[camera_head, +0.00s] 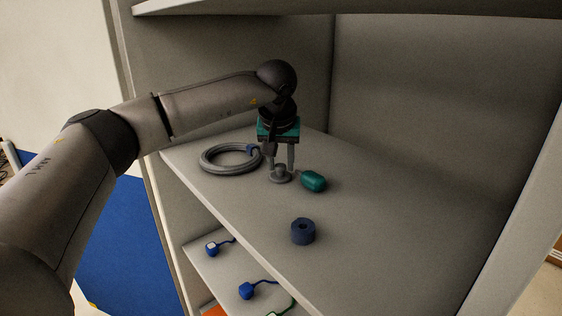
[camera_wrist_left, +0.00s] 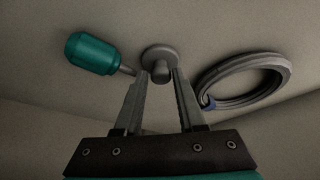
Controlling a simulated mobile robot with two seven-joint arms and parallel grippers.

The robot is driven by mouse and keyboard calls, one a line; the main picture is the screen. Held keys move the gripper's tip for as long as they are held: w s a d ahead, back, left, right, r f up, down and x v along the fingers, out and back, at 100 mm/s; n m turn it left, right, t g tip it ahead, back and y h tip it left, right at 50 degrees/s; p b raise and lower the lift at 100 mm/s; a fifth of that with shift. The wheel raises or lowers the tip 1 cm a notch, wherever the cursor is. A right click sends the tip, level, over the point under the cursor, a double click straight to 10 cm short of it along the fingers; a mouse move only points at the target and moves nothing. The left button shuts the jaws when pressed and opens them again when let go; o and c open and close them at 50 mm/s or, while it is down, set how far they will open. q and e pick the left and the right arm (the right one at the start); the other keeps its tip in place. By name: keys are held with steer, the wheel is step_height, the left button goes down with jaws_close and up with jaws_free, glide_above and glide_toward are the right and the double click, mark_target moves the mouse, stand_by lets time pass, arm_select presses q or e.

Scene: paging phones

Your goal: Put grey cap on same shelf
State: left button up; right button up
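The grey cap (camera_head: 281,174), a round flanged piece with a narrower knob, sits on the upper shelf (camera_head: 400,230). My left gripper (camera_head: 281,168) points down at it from above. In the left wrist view the cap (camera_wrist_left: 160,56) shows at the fingertips, its knob between or just beyond them. The left gripper's fingers (camera_wrist_left: 161,76) are apart, with a gap around the knob; no firm contact shows. My right gripper is in neither view.
A grey coiled hose (camera_head: 230,158) with a blue tie lies left of the cap. A teal bulb-like item (camera_head: 313,181) lies close on its right. A dark blue ring (camera_head: 303,231) stands nearer the front. Blue tagged items (camera_head: 247,290) lie on the lower shelf. The upper shelf's right side is clear.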

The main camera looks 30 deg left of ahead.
arm_select(q)
steer(key=shift+o, duration=1.4)
steer(key=b+v, duration=0.1)
steer(key=v, duration=0.6)
steer(key=shift+r, duration=0.35)
steer(key=shift+s, duration=0.1)
